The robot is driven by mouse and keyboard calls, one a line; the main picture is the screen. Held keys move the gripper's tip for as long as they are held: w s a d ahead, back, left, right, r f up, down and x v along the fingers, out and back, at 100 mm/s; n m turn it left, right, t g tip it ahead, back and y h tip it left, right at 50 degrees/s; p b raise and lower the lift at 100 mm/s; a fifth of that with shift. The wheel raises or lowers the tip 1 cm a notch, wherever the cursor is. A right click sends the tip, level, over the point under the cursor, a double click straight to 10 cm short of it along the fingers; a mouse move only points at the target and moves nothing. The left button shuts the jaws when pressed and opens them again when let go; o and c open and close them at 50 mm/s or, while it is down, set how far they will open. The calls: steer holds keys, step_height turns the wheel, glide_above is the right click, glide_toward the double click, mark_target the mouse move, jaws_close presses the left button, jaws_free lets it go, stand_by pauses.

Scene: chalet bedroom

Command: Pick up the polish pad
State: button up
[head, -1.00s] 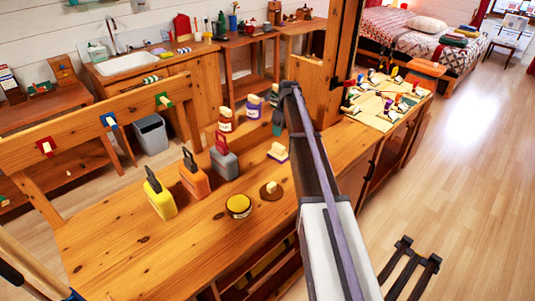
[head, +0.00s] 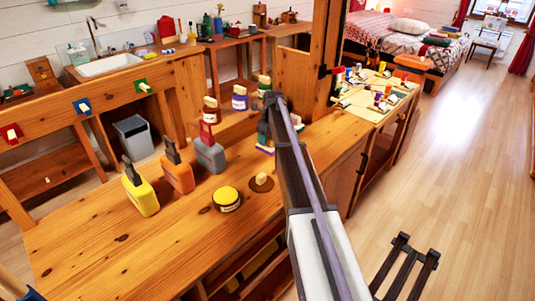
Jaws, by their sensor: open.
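The polish pad (head: 262,182) appears to be the round brown disc with a pale knob, lying flat on the wooden bench (head: 120,250). A yellow round tin (head: 226,198) sits close to its left. My gripper (head: 417,248) is at the lower right of the head view, over the floor past the bench's front edge. Its two dark fingers are spread apart with nothing between them. It is well away from the pad. My arm crosses the view just right of the pad and hides part of the bench.
Yellow (head: 140,192), orange (head: 177,172) and grey (head: 210,154) bottles stand left of the pad. A purple-based block (head: 266,149) is partly hidden behind my arm. A wooden post (head: 336,60) rises from the bench. The floor on the right (head: 460,170) is clear.

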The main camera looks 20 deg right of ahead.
steer(key=shift+f, duration=0.25)
steer(key=c, duration=1)
step_height(320, 180, up, 10)
steer(key=p, duration=1)
steer(key=shift+r+p, duration=0.15)
steer(key=shift+p, duration=0.2)
steer(key=o, duration=0.3)
steer(key=shift+c, duration=1.2)
